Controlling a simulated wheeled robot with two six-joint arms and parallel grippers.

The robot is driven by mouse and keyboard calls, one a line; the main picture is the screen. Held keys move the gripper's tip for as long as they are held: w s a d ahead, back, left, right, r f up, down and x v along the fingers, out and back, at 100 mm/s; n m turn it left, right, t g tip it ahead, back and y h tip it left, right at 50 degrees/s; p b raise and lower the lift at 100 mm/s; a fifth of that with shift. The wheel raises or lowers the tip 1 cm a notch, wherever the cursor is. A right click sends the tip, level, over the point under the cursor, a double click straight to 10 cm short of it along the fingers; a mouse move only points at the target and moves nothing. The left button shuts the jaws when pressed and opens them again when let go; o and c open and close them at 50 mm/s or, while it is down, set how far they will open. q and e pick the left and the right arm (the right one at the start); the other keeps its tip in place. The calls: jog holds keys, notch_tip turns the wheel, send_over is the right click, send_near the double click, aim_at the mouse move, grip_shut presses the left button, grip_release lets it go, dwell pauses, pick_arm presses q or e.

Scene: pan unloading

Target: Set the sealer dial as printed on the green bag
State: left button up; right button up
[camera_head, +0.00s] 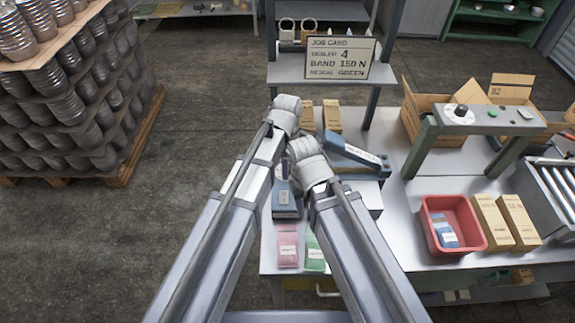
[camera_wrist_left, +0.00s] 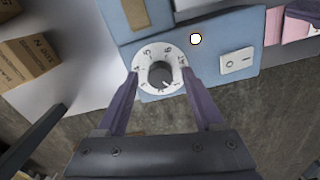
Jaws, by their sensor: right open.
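The blue sealer (camera_head: 286,207) sits on the bench, largely behind my arms in the head view. In the left wrist view, its blue panel (camera_wrist_left: 222,42) carries a white dial with a black knob (camera_wrist_left: 160,74), a small lamp and a rocker switch. My left gripper (camera_wrist_left: 160,72) is open, one finger on each side of the dial, apart from the knob. The dial's numbers and pointer are too small to read surely. The green bag (camera_head: 315,255) lies at the bench front, partly behind my right arm; its print is unreadable. My right gripper's wrist (camera_head: 306,155) shows; its fingers are hidden.
A pink bag (camera_head: 288,246) lies beside the green one. A job card (camera_head: 338,58) reads sealer 4, band 150 N, green. Stacked cans stand left.

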pick_arm(q)
grip_shut()
dwell(0.3)
